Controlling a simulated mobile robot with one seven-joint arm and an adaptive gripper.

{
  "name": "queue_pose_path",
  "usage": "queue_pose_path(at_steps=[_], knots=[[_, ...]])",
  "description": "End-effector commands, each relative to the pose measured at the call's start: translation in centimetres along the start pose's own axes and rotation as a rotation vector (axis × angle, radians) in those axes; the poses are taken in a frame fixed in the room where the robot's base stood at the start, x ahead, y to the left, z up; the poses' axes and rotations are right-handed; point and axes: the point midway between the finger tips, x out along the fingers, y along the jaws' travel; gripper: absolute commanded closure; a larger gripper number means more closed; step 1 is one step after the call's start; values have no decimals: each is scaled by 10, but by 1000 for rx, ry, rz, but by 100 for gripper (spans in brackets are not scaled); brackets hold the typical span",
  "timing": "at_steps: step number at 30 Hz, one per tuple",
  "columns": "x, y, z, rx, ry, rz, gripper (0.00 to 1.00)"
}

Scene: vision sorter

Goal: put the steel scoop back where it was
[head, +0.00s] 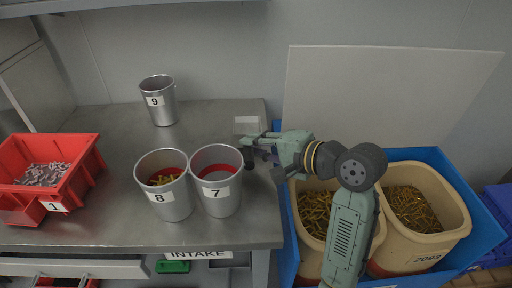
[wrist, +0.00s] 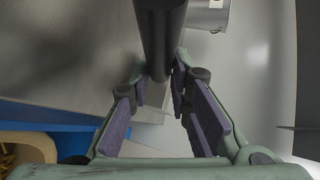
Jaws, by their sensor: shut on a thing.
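My gripper (head: 262,152) is over the right end of the steel table, just right of the cup labelled 7. In the wrist view my gripper (wrist: 160,95) has its purple-padded fingers on either side of a dark round bar (wrist: 160,35), which looks like the handle of the steel scoop. The bar runs up out of the picture from between the fingertips. The steel part of the scoop cannot be made out in either view. A pale rectangle (head: 247,125) lies on the table just beyond the gripper; a pale patch also shows below the bar in the wrist view (wrist: 152,108).
Metal cups 7 (head: 222,205), 8 (head: 172,203) and 9 (head: 162,112) stand on the table (head: 110,225). A red bin (head: 82,190) sits at left. Beige tubs (head: 425,245) of brass-coloured pieces stand in a blue crate (head: 478,210) at right. The table's back middle is clear.

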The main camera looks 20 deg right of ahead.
Motion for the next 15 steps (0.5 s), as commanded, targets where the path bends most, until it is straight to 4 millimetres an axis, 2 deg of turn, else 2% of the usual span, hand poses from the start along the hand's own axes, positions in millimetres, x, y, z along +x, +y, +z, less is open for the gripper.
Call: queue_pose_path(at_steps=[3, 13, 14, 15], knots=[[3, 7, 0, 0, 0, -1, 100], [4, 10, 0, -1, 0, -2, 100], [4, 9, 0, -1, 0, -1, 81], [4, 9, 0, -1, 0, -1, 78]])
